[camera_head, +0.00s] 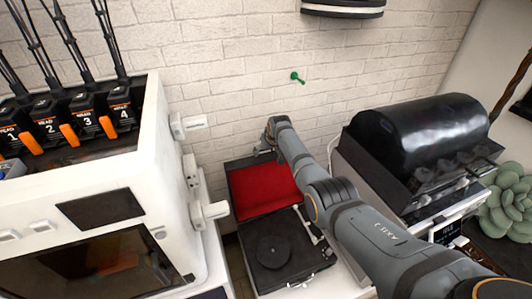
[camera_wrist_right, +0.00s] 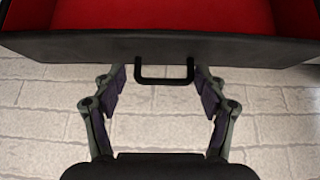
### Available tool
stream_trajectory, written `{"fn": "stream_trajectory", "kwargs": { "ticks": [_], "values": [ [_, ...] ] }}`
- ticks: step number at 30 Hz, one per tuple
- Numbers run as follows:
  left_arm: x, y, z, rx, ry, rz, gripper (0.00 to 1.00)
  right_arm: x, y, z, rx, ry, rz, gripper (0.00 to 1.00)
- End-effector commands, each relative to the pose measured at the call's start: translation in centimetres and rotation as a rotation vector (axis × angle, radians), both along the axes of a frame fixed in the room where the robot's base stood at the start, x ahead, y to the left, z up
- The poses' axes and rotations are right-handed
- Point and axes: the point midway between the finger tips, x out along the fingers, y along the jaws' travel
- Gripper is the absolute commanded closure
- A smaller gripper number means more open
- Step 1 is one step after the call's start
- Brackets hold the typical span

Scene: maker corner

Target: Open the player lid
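The record player (camera_head: 280,262) is a dark case with a turntable (camera_head: 274,251) in its base. Its red-lined lid (camera_head: 264,190) stands raised at the back, with the red inside showing. My right gripper (camera_head: 263,149) is at the lid's top edge, reaching over from the right. In the right wrist view, the lid (camera_wrist_right: 160,45) has a black handle (camera_wrist_right: 164,74) on its edge. My right gripper's fingers (camera_wrist_right: 160,88) are apart, one on each side of the handle, with small gaps visible. My left gripper is not in view.
A white 3D printer (camera_head: 100,200) stands close on the left, with spools or feeders (camera_head: 85,118) on top. A black-covered machine (camera_head: 420,140) stands on the right. A brick wall (camera_head: 235,80) with a green peg (camera_head: 297,77) is behind the player. A plant (camera_head: 508,210) is far right.

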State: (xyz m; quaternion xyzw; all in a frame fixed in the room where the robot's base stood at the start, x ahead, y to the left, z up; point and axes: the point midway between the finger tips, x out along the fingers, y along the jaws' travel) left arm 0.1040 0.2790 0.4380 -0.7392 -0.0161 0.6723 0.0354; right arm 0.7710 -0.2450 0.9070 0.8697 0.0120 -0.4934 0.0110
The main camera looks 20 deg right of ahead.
Motion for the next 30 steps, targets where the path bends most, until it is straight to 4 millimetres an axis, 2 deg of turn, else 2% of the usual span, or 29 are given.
{"fn": "stream_trajectory", "kwargs": {
  "ticks": [19,25,30],
  "values": [
    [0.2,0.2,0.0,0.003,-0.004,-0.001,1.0,-0.4,0.2,0.0,0.005,0.008,0.002,0.26],
    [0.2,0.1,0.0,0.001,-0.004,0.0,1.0,-1.5,0.2,1.8,0.003,0.006,0.002,0.26],
    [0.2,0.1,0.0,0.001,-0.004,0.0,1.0,-3.2,0.1,4.8,0.003,0.005,0.002,0.26]
  ]
}}
